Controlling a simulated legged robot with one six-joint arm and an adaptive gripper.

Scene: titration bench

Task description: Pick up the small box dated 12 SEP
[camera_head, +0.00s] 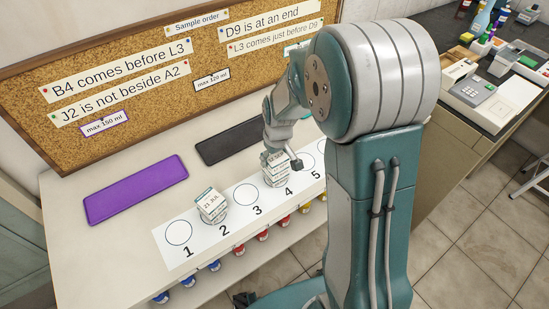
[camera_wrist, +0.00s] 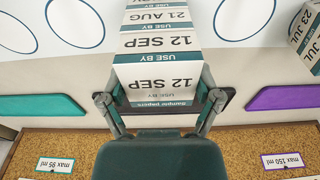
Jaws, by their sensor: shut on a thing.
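The small box dated 12 SEP (camera_wrist: 158,80) is white with a teal "USE BY" band and sits between my gripper's fingers in the wrist view. My gripper (camera_wrist: 161,96) is shut on it from both sides. Below it in the same stack is a box dated 21 AUG (camera_wrist: 155,17); I see no gap between the two. In the head view the stack (camera_head: 276,169) stands at circle 4, with my gripper (camera_head: 277,152) at its top; its dates are too small to read there. Another box, dated 23 JUL (camera_wrist: 305,35), also shows at circle 2 (camera_head: 211,206).
Circles 1 (camera_head: 178,232) and 3 (camera_head: 246,194) on the white strip are empty. A purple mat (camera_head: 136,188) and a black mat (camera_head: 228,142) lie behind the strip. A cork board (camera_head: 150,85) with notes stands at the back. Several coloured knobs line the bench front.

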